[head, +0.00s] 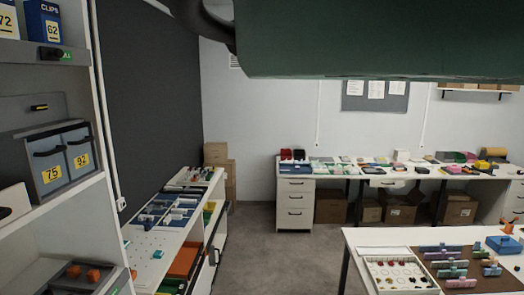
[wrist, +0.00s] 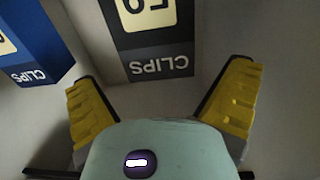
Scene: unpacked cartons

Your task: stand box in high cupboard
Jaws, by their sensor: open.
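My gripper (wrist: 166,85) is open in the wrist view, with its two yellow fingers spread wide and nothing between them. A dark box marked CLIPS (wrist: 158,40) stands just beyond the fingertips, apart from them, its lettering inverted in this view and its number cut off by the frame edge. A blue box marked CLIPS (wrist: 32,50) is left of it. In the head view a blue CLIPS box with number 62 (head: 42,20) stands on the high cupboard shelf (head: 62,57) at upper left. My gripper is outside the head view.
A box numbered 72 (head: 8,20) is beside the blue one. Dark boxes 75 (head: 46,165) and 92 (head: 80,152) sit on a lower shelf. A long workbench (head: 155,245) and a white table (head: 365,240) hold many small parts. The grey floor (head: 262,235) between is clear.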

